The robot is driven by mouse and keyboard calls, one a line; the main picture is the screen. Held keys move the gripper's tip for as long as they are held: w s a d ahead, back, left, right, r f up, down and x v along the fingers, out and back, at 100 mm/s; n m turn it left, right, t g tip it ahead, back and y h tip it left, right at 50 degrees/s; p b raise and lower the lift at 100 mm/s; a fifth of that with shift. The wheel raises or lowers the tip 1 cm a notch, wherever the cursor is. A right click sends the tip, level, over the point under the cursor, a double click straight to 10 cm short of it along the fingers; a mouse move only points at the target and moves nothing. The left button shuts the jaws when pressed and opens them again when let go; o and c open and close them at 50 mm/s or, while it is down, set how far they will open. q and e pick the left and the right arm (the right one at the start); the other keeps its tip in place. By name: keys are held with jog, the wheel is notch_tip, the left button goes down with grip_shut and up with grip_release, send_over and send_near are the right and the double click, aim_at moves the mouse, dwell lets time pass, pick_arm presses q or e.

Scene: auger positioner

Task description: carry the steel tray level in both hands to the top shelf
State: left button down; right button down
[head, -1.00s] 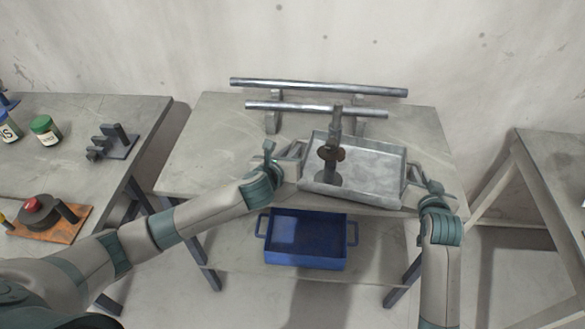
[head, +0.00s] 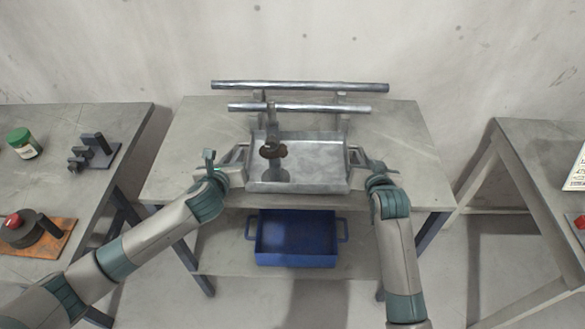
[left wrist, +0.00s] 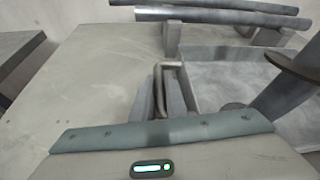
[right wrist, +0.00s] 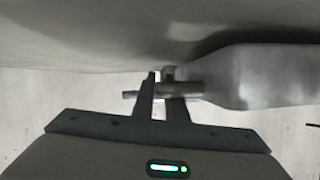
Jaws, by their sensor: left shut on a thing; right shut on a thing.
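The steel tray (head: 320,170) is a shallow grey pan with a loop handle at each side. It looks about level, over the front of the bench top; I cannot tell whether it touches. A dark post with a rusty brown disc (head: 273,152) stands upright in its left part. My left gripper (head: 240,157) is shut on the left handle, which shows between the fingers in the left wrist view (left wrist: 163,88). My right gripper (head: 357,157) is shut on the right handle; in the right wrist view the fingers (right wrist: 164,95) meet the handle beside the tray (right wrist: 270,80).
Two steel bars (head: 300,87) lie on supports behind the tray. A blue bin (head: 297,238) sits on the lower shelf (head: 220,258). The bench top (head: 405,140) is clear left and right of the tray. Side tables stand left (head: 70,140) and right (head: 530,160).

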pick_arm(q)
jog(key=shift+r, duration=0.35)
pick_arm(e)
jog(key=shift+r, duration=0.3)
